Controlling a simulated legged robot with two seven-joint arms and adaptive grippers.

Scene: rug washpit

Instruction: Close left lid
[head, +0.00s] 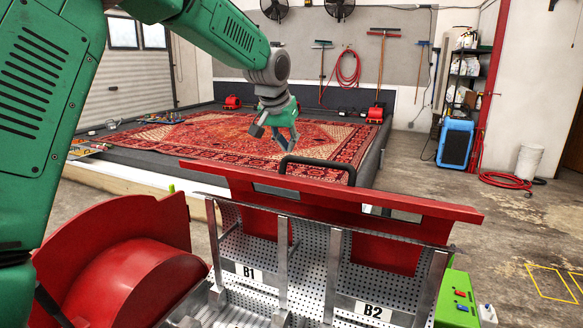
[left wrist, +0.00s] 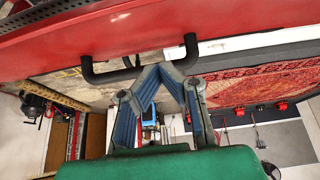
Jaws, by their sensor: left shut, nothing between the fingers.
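A red lid panel (head: 330,193) stands raised behind the perforated metal compartments of the red machine. Its long upper edge faces me, and a black bar handle (head: 318,165) sticks up from it. The handle also shows in the left wrist view (left wrist: 110,75), below the red panel (left wrist: 130,35). I cannot tell whether the red panel is one lid or two side by side. My left gripper (head: 287,146) is shut and empty, just above and left of the handle. Its fingertips meet in front of the bar in the wrist view (left wrist: 164,68); contact is unclear. My right gripper is not visible.
The compartments carry labels B1 (head: 246,272) and B2 (head: 373,311). A rounded red housing (head: 135,280) stands at the left, and a green control box (head: 456,299) at the right. A patterned rug (head: 240,140) lies behind the machine. Open floor is at the right.

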